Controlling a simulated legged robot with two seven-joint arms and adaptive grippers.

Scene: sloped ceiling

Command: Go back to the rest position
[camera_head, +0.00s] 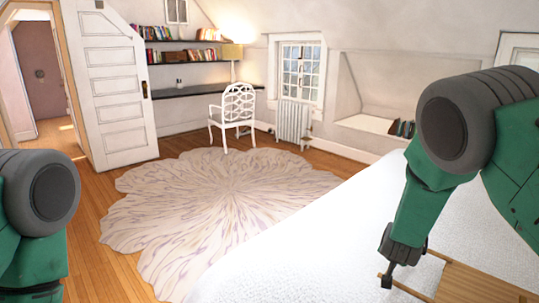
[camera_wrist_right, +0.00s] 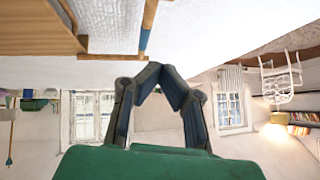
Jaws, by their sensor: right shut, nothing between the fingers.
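My right arm comes in from the right in the head view, and its gripper (camera_head: 388,277) points down over the white bed, beside a wooden tray-like piece (camera_head: 470,287). In the right wrist view, which is upside down, the fingers of the right gripper (camera_wrist_right: 156,68) meet at their tips with nothing between them. The wooden piece (camera_wrist_right: 40,28) also shows there, apart from the fingers in the picture. Of my left arm only a green and grey part shows at the lower left of the head view; its gripper is out of the picture.
The white bed (camera_head: 330,235) fills the lower right. A pale rug (camera_head: 225,200) lies on the wooden floor. A white chair (camera_head: 233,112) stands before the dark desk (camera_head: 190,91). A white door (camera_head: 112,88) stands open at the left.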

